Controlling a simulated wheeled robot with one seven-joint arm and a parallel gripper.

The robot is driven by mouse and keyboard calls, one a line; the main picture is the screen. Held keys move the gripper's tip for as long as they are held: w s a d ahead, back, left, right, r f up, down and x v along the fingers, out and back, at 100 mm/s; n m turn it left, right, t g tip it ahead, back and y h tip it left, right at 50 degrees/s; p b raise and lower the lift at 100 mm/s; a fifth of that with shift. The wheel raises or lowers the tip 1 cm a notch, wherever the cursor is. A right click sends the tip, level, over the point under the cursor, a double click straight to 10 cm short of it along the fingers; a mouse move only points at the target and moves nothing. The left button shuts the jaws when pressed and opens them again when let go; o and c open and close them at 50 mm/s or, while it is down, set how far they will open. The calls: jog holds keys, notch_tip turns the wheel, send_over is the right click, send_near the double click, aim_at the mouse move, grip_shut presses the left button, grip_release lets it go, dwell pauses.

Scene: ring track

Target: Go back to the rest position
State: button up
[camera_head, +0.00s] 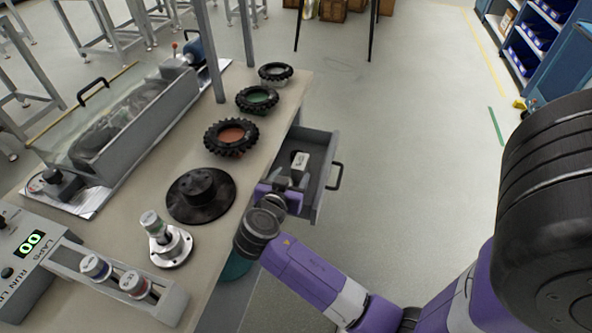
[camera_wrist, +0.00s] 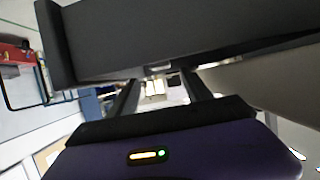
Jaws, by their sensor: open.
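My gripper (camera_wrist: 159,90) is open in the wrist view, with two dark fingers apart and nothing seen between them. In the head view my purple arm reaches from the lower right to the table's right side. Its wrist end stands by the open grey drawer (camera_head: 325,180). The fingertips are not clear there. A small white-and-dark block (camera_head: 300,161) shows at the drawer, just past my wrist; I cannot tell whether it lies inside. A broad dark grey panel (camera_wrist: 190,35) fills the top of the wrist view, close to the fingers.
The table (camera_head: 222,255) holds several wheel-like rings, a black disc (camera_head: 201,195), a flanged post (camera_head: 170,245), a rack with capped cylinders (camera_head: 115,280), a counter box (camera_head: 25,255) and a clear-covered case (camera_head: 125,115). Two grey uprights stand on it. Floor right of the drawer is clear.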

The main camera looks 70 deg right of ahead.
jog(key=shift+v, duration=1.05)
